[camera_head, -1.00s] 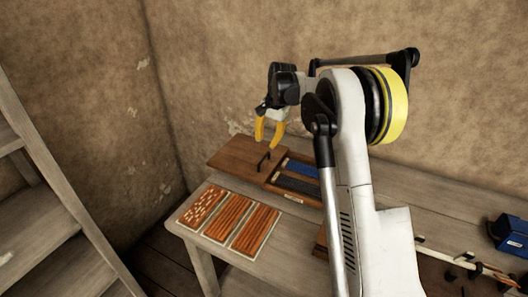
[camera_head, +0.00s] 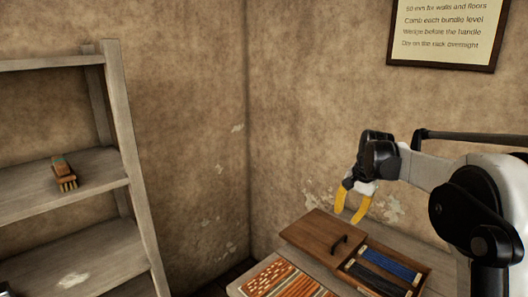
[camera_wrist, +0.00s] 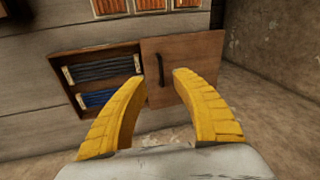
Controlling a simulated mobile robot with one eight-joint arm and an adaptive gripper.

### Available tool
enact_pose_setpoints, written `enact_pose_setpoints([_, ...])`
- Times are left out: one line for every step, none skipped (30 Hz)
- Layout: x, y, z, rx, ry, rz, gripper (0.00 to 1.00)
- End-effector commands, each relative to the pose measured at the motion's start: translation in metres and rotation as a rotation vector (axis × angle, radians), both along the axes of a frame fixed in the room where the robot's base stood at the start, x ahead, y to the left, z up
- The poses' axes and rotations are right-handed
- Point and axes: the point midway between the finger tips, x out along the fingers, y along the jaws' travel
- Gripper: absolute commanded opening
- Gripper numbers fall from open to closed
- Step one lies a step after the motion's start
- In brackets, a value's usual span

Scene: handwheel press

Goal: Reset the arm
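My gripper (camera_head: 353,203) has yellow fingers and hangs above the back of the workbench in the head view. In the wrist view my gripper (camera_wrist: 155,85) shows its two fingers spread apart with nothing between them. A wooden box (camera_head: 424,283) lies beyond and below the fingers. Its wooden lid (camera_head: 312,229) with a dark handle covers the left part. Blue bundles (camera_head: 392,263) and dark bundles (camera_head: 378,282) lie in the open part. The lid also shows in the wrist view (camera_wrist: 202,48), with the fingers apart from its handle.
Framed panels of brown tufts (camera_head: 268,279) lie on the bench (camera_head: 318,266) in front of the box. A shelf (camera_head: 98,174) at the left holds a brush (camera_head: 63,172). A framed sign (camera_head: 443,32) hangs on the wall.

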Motion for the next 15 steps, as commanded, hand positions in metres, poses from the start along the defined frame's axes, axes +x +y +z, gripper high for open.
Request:
enact_pose_setpoints([-0.017, 0.009, 0.013, -0.016, -0.021, 0.031, 0.32])
enact_pose_setpoints([-0.027, 0.013, 0.020, -0.026, -0.034, 0.052, 0.32])
enact_pose_setpoints([-0.039, 0.019, 0.029, -0.041, -0.054, 0.078, 0.32])
enact_pose_setpoints([-0.049, 0.023, 0.034, -0.050, -0.066, 0.099, 0.32])
enact_pose_setpoints([-0.059, 0.027, 0.040, -0.061, -0.081, 0.118, 0.32])
enact_pose_setpoints([-0.073, 0.033, 0.046, -0.075, -0.099, 0.146, 0.32])
enact_pose_setpoints([-0.083, 0.037, 0.050, -0.086, -0.112, 0.166, 0.32])
enact_pose_setpoints([-0.094, 0.041, 0.054, -0.097, -0.125, 0.186, 0.32])
enact_pose_setpoints([-0.109, 0.046, 0.058, -0.113, -0.144, 0.212, 0.32])
enact_pose_setpoints([-0.120, 0.049, 0.060, -0.123, -0.157, 0.231, 0.32])
enact_pose_setpoints([-0.131, 0.053, 0.062, -0.135, -0.170, 0.252, 0.32])
enact_pose_setpoints([-0.146, 0.058, 0.064, -0.150, -0.188, 0.279, 0.32])
enact_pose_setpoints([-0.157, 0.061, 0.065, -0.161, -0.201, 0.299, 0.32])
enact_pose_setpoints([-0.168, 0.064, 0.065, -0.174, -0.215, 0.319, 0.32])
enact_pose_setpoints([-0.183, 0.067, 0.065, -0.189, -0.232, 0.345, 0.32])
